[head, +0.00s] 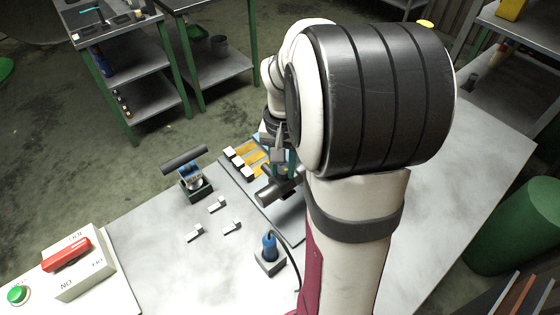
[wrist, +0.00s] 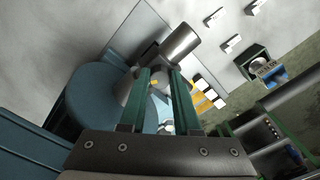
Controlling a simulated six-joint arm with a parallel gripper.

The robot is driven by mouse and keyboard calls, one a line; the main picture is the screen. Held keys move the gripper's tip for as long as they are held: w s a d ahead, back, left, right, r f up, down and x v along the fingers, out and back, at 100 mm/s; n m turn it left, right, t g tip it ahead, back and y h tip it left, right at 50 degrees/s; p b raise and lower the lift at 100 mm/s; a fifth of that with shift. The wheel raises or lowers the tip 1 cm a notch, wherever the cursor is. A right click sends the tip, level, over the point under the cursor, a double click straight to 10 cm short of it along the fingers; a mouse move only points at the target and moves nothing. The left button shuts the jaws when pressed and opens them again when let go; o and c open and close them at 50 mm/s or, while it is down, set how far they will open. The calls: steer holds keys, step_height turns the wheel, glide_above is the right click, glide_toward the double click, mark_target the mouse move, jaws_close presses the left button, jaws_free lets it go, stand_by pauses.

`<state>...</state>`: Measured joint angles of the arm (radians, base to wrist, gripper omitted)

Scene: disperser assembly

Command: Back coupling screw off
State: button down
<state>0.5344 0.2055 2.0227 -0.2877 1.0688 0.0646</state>
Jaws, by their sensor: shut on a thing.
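My gripper (head: 282,166) is at the middle of the bench, partly hidden behind my own arm in the head view. In the wrist view its two green fingers (wrist: 160,72) are shut on a small part between them. The fingers hide most of that part; it is at the place of the back coupling screw, but I cannot make out its thread. A grey metal cylinder (wrist: 180,42) lies just beyond the fingertips and also shows below the gripper in the head view (head: 268,196). A blue-grey round body (wrist: 95,105) stands to the left of the fingers.
A red-lever switch box (head: 75,262) is at the front left.

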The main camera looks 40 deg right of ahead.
mark_target(283, 170)
steer(key=shift+n, duration=2.2)
steer(key=c, duration=0.6)
jaws_free()
step_height(283, 170, up, 16)
steer(key=shift+f, duration=0.1)
